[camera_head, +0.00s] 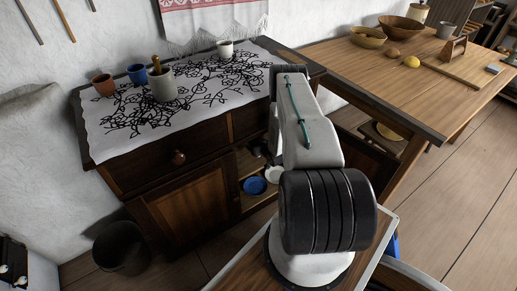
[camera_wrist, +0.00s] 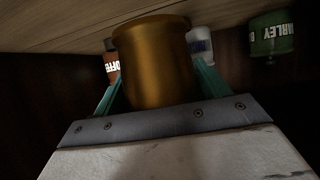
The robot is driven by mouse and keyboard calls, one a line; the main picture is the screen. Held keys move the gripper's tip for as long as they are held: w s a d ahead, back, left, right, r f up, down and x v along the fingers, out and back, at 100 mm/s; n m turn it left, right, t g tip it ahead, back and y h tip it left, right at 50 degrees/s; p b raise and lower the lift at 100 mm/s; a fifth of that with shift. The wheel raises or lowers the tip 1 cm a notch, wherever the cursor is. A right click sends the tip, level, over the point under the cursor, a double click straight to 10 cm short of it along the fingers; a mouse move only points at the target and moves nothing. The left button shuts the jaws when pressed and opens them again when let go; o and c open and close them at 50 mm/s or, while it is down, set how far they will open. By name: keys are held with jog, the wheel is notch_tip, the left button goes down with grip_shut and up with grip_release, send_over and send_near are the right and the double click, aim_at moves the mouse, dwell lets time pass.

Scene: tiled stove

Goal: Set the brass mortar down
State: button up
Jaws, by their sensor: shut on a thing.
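The brass mortar (camera_wrist: 153,62) fills the middle of the wrist view. My gripper (camera_wrist: 158,78) is shut on it, with a teal finger on each side. Pale wooden boards (camera_wrist: 75,30) run along the top of that view, close to the mortar's upper edge. I cannot tell whether the mortar touches them. In the head view my own arm hides the gripper and the mortar.
In the wrist view a red tin (camera_wrist: 111,66), a white container (camera_wrist: 200,45) and a green tin (camera_wrist: 272,34) are behind the mortar. The head view shows a dark dresser (camera_head: 140,172) with several cups on its cloth, an open compartment with a blue bowl (camera_head: 255,185), and a wooden table (camera_head: 385,62).

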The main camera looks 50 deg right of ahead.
jog(key=shift+w+d+f, duration=0.1)
jog(key=shift+w+f, duration=0.05)
jog(key=shift+f, duration=1.5)
jog(key=o, duration=1.9)
jog(key=shift+f, duration=0.2)
jog(key=shift+r, duration=0.15)
jog(key=v, duration=1.2)
